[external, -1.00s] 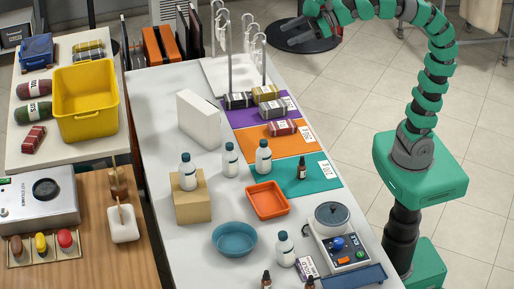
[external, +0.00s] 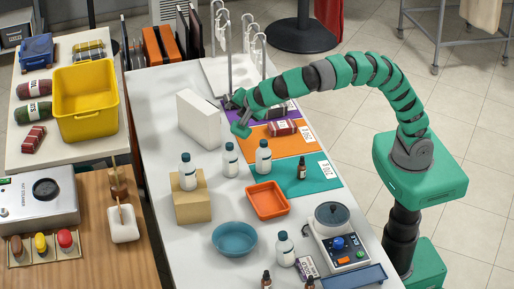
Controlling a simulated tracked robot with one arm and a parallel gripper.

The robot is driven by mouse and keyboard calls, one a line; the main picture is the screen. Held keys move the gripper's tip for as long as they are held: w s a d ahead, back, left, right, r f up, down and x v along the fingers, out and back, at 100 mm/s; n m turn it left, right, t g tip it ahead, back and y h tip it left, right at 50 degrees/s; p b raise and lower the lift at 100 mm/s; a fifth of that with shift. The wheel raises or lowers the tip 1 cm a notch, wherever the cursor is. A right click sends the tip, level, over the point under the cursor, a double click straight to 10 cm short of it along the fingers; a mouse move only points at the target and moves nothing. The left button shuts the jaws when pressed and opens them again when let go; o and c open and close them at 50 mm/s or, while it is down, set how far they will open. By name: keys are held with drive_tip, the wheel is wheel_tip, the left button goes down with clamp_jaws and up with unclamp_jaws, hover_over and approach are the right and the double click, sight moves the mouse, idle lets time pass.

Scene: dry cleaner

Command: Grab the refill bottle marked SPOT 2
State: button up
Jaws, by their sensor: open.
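White bottles with dark caps and labels stand on the long white table. One bottle (external: 187,174) stands on a cardboard block (external: 193,204). A second bottle (external: 231,161) stands on the table to its right. A third bottle (external: 263,158) stands near the teal mat's left edge. Another bottle (external: 285,251) stands near the front, left of the scale. The label writing is too small to read, so I cannot tell which is SPOT 2. My gripper (external: 237,114) is open and empty, above the table behind the second and third bottles, beside a white upright panel (external: 199,122).
An orange tray (external: 267,200) and a blue bowl (external: 234,240) lie in front of the bottles. A small dark dropper bottle (external: 302,170) stands on the teal mat (external: 322,180). A scale (external: 340,241) is at front right. Metal stands (external: 229,62) rise behind my gripper.

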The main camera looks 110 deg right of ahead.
wheel_tip(320, 180, down, 10)
drive_tip(key=w+r+n+g+h, duration=0.1)
drive_tip(key=w+n+g+h, duration=0.1)
drive_tip(key=n+h, duration=0.1)
drive_tip(key=n+g+h, duration=0.2)
drive_tip(key=n, duration=0.1)
approach(230, 148)
drive_tip(key=b+x, duration=0.1)
drive_tip(key=x, duration=1)
drive_tip(key=shift+s+d+f, duration=0.1)
drive_tip(key=shift+d+f, duration=0.05)
drive_tip(key=shift+d, duration=0.05)
clamp_jaws()
